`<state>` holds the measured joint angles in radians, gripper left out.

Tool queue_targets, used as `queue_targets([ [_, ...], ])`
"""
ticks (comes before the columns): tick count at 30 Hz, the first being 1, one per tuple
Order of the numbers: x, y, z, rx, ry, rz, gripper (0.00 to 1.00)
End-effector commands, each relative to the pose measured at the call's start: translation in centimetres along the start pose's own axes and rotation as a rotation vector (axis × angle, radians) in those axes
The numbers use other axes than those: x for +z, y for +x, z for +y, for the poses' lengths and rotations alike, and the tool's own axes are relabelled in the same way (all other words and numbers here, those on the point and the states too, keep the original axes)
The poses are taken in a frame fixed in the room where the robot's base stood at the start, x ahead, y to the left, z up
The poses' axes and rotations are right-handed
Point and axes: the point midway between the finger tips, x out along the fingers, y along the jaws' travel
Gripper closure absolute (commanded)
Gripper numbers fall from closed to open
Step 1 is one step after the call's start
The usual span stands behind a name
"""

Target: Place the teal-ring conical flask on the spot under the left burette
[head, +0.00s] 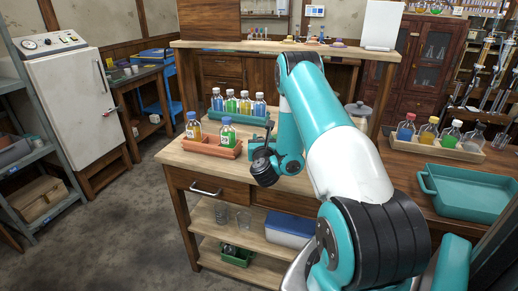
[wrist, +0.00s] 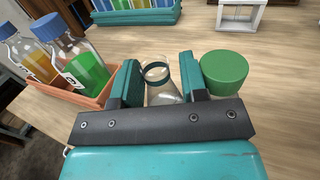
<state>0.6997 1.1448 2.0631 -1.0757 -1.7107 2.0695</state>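The clear conical flask (wrist: 160,90) with a dark teal ring at its neck stands between the two teal finger pads of my gripper (wrist: 160,82) in the wrist view. The ring is close to the left pad, with a gap to the right pad. My gripper looks open around the flask; its lower body is partly hidden by the gripper. In the head view my gripper (head: 259,145) is low over the wooden bench, and I cannot make out the flask there. I cannot identify the left burette or its spot in either view.
An orange tray (wrist: 84,98) with blue-capped bottles is close left of my gripper. A green round lid (wrist: 224,72) is close right. A teal rack (wrist: 135,17) of bottles and a white stand (wrist: 240,18) are behind. A teal tray (head: 467,195) is at the right.

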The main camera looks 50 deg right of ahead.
Motion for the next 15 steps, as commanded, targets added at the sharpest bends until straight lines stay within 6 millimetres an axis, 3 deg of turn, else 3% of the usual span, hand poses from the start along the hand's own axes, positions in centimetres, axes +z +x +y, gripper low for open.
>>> queue_targets([
  [5,-0.1,-0.16,0.59,0.008,0.0,0.0,0.6],
  [10,-0.09,-0.2,0.71,0.01,0.0,0.0,0.97],
  [15,-0.06,-0.17,0.59,0.008,0.0,0.0,1.0],
])
